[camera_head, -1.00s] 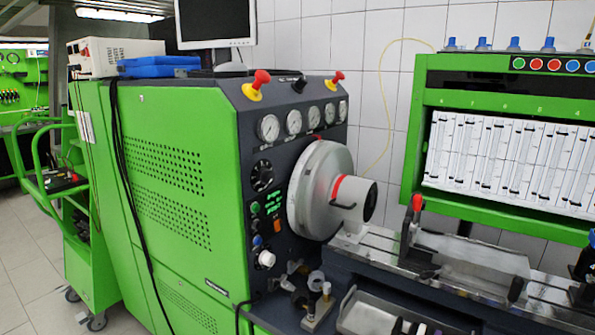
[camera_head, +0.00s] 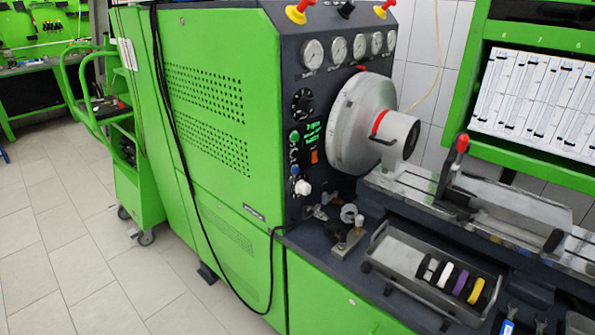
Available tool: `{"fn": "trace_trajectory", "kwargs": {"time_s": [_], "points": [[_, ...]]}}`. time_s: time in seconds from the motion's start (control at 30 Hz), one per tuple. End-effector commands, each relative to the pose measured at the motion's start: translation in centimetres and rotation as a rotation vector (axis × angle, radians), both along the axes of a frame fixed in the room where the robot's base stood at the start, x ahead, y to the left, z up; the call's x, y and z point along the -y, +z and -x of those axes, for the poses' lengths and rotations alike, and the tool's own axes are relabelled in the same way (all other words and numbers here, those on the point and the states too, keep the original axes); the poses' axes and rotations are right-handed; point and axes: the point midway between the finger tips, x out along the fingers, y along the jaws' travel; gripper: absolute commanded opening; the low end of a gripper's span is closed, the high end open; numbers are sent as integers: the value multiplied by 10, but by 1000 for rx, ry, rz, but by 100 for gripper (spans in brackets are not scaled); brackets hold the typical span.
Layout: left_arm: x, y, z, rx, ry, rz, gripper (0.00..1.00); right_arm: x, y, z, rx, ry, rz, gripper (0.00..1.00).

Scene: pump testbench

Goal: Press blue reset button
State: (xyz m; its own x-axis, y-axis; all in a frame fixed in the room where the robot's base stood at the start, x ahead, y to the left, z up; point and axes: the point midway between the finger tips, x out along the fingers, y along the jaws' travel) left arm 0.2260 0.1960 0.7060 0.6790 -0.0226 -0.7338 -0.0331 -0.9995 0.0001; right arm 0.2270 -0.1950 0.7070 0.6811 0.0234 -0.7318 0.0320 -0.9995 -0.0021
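A small blue button (camera_head: 295,171) sits on the dark front control panel (camera_head: 300,215) of the green test bench, just above a white knob (camera_head: 303,187). A green button (camera_head: 294,136) is higher on the same panel, with a small green-lit display (camera_head: 313,134) beside it. The blue button is tiny here and I cannot read any label on it. Neither of my grippers shows in the head view.
A large silver drum (camera_head: 352,125) juts out right of the panel. A bench ledge holds fittings (camera_head: 347,238) and a metal tray (camera_head: 405,262) with coloured rings. A black cable hangs down the green side (camera_head: 215,180). A green cart (camera_head: 135,165) stands left; floor (camera_head: 90,270) is clear.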

Motion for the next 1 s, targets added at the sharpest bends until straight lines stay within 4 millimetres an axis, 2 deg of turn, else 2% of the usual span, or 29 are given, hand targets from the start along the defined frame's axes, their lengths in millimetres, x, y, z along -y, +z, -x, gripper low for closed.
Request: {"fn": "trace_trajectory", "kwargs": {"time_s": [0.1,0.3,1.0], "points": [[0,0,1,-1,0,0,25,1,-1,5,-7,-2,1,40],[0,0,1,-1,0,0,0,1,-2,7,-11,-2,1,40],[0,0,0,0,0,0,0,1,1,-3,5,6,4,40]]}}
